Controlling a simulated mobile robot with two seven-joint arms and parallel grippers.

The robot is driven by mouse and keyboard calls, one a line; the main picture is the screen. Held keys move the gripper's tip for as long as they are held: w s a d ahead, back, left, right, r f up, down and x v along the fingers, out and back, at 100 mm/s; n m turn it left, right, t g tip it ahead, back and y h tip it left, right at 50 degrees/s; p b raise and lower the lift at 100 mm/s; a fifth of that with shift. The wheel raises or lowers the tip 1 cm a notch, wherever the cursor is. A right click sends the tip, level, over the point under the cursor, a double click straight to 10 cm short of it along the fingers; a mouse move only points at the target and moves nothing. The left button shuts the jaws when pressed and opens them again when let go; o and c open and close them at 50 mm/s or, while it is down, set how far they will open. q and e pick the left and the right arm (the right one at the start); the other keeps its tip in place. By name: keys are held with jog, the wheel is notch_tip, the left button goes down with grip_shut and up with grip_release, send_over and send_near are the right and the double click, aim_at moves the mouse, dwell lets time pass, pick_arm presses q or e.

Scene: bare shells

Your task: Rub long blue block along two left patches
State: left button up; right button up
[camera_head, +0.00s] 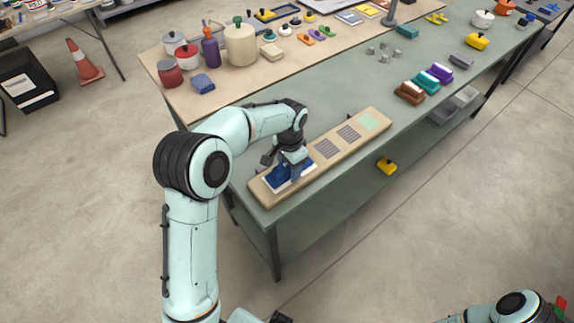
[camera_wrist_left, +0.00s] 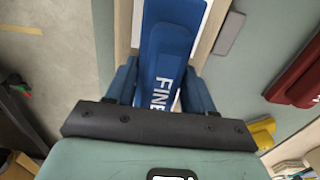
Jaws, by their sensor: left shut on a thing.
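The long blue block (camera_head: 279,175) sits at the left, near end of a wooden board (camera_head: 262,196), over a white patch (camera_head: 308,173) that it mostly hides. My left gripper (camera_head: 291,166) is shut on the block from above. In the left wrist view the block (camera_wrist_left: 170,42) shows white letters reading "FINE" and lies between the two blue fingers (camera_wrist_left: 160,90). Farther along the board are two grey lined patches (camera_head: 326,148) (camera_head: 348,133) and a pale green patch (camera_head: 369,121). Whether the block presses on the patch, I cannot tell.
The board lies on a green table (camera_head: 340,95). Brown, teal and purple blocks (camera_head: 424,82) stand beyond its far end. A yellow block (camera_head: 386,166) shows below the table edge. Pots and bottles (camera_head: 240,45) stand on the beige table behind. An orange cone (camera_head: 84,63) stands on the floor.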

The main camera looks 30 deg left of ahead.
pick_arm(q)
jog(key=shift+w+d+r+p, duration=0.1)
jog(key=shift+w+d+p, duration=0.35)
jog(key=shift+w, duration=0.4)
jog(key=shift+s+a+f, duration=0.15)
jog(key=shift+s+f, duration=0.05)
jog(key=shift+s, duration=0.05)
jog(key=shift+s+a+b, duration=0.2)
jog(key=shift+s+b, duration=0.3)
jog(key=shift+s, duration=0.2)
jog(key=shift+s+a, duration=0.15)
jog(key=shift+s, duration=0.05)
jog(key=shift+s+a+b, duration=0.15)
jog(key=shift+s+b, duration=0.15)
jog(key=shift+s, duration=0.1)
jog(key=shift+w+r+p, duration=0.15)
jog(key=shift+w+p, duration=0.25)
jog(key=shift+w+d, duration=0.25)
jog(key=shift+w, duration=0.2)
pick_arm(e)
jog(key=shift+w+r, duration=0.25)
jog(key=shift+r, duration=0.05)
pick_arm(q)
jog(key=shift+s, duration=0.1)
